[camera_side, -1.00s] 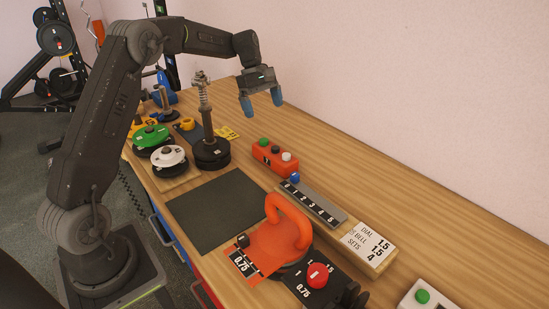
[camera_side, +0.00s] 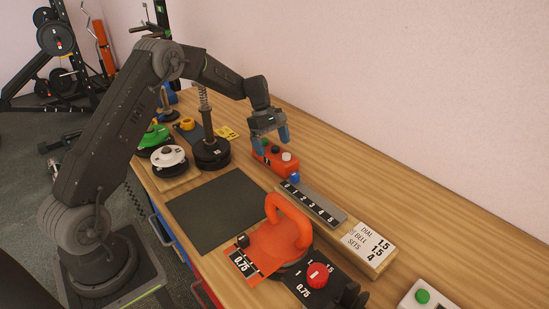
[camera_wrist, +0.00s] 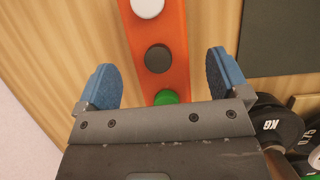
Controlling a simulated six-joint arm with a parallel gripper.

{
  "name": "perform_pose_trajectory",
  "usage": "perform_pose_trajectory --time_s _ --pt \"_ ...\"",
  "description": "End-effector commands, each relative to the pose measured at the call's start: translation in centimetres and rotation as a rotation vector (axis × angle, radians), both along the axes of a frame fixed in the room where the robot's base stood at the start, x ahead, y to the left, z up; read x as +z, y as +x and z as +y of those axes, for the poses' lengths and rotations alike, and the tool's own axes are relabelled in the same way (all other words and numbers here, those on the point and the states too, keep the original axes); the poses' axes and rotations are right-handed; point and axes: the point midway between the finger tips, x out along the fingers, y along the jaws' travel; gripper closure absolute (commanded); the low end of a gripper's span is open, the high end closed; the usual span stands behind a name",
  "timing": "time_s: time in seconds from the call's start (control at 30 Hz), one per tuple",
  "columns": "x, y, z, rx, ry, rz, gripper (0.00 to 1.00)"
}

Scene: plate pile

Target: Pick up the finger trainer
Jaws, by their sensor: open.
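The finger trainer, which I take to be the orange-red block (camera_side: 283,168) with a green, a black and a white button, lies on the wooden table near the wall side. My gripper (camera_side: 271,142) is open and empty, above the block's green-button end, and its fingers partly cover that end in the side view. In the wrist view the block (camera_wrist: 160,30) runs between the two blue fingers of my gripper (camera_wrist: 163,72), with a gap on each side. Its green button is partly hidden by the gripper body.
A grey numbered rail (camera_side: 318,205) with a blue knob lies just in front of the block. A black post with a spring (camera_side: 207,130) stands to the left. A dark mat (camera_side: 215,208) is bare. An orange kettlebell-like handle (camera_side: 290,222) and a sign block (camera_side: 368,247) are nearer.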

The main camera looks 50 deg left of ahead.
Motion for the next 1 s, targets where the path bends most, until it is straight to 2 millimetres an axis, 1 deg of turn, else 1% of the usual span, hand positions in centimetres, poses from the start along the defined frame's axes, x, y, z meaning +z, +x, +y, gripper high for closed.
perform_pose_trajectory --time_s 0.03,0.2,0.47,1.0 --pt "-0.8 0.0 -0.4 -0.002 -0.001 0.002 0.06" --pt "-2.4 0.0 -1.0 -0.001 -0.001 0.001 0.06" --pt "-2.6 0.0 -1.1 -0.001 0.000 -0.001 0.06" --pt "-2.6 0.0 -1.1 0.000 0.000 -0.002 0.57"
